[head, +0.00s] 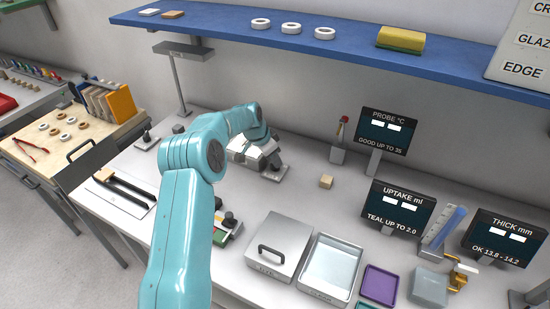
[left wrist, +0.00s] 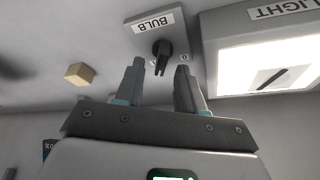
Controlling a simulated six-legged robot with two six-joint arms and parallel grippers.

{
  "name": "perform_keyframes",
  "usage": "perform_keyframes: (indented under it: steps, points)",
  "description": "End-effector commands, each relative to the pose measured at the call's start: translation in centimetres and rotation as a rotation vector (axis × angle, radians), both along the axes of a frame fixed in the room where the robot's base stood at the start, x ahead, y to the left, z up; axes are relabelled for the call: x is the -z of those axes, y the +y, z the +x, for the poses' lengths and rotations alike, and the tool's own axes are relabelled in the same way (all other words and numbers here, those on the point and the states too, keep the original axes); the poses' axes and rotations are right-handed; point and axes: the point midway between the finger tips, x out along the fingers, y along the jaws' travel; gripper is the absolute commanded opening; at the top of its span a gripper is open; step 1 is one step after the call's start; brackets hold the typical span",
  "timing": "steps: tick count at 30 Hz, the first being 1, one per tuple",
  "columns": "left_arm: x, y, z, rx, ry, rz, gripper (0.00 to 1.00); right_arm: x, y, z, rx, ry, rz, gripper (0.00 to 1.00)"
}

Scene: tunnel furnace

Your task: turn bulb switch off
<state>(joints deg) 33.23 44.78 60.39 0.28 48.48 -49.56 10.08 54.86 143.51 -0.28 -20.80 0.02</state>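The bulb switch is a grey plate (left wrist: 143,38) with a BULB label and a dark lever-like knob (left wrist: 162,50). The knob's grip points down in the left wrist view; small marks beside it are too small to read surely. In the head view the switch plate (head: 278,174) lies on the bench under my left gripper (head: 268,158). In the left wrist view my left gripper (left wrist: 160,68) is open, with one finger each side of the knob's near end. I cannot tell whether either finger touches it. My right gripper is not in view.
A bright panel labelled LIGHT (left wrist: 268,62) stands close beside the switch. A small tan block (head: 326,182) sits to the right on the bench. A lidded grey box (head: 280,240), trays and display screens (head: 386,130) stand further right. A blue shelf (head: 220,20) runs above.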

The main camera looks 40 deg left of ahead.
Motion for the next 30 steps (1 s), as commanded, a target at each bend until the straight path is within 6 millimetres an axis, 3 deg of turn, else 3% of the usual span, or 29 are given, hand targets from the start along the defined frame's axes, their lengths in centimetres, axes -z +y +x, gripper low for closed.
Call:
perform_keyframes:
  steps: [6, 14, 15, 18, 19, 30]
  points:
    - [1.8, -0.1, 1.0, 0.0, 0.0, 0.001, 0.38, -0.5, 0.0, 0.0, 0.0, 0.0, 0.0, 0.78]
    - [2.1, -0.1, 1.1, 0.0, 0.0, 0.001, 0.38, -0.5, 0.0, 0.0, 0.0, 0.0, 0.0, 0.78]
    - [2.1, -0.1, 1.1, 0.0, 0.0, 0.001, 0.35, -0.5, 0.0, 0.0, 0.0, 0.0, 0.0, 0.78]
    - [2.1, -0.1, 1.1, 0.0, 0.0, 0.001, 0.03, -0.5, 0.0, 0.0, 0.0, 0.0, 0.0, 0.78]
    - [2.1, -0.1, 1.1, 0.0, 0.0, 0.001, 0.0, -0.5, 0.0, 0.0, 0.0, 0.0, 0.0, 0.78]
    - [2.1, -0.2, 1.1, -0.034, -0.002, 0.002, 0.0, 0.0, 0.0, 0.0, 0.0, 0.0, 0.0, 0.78]
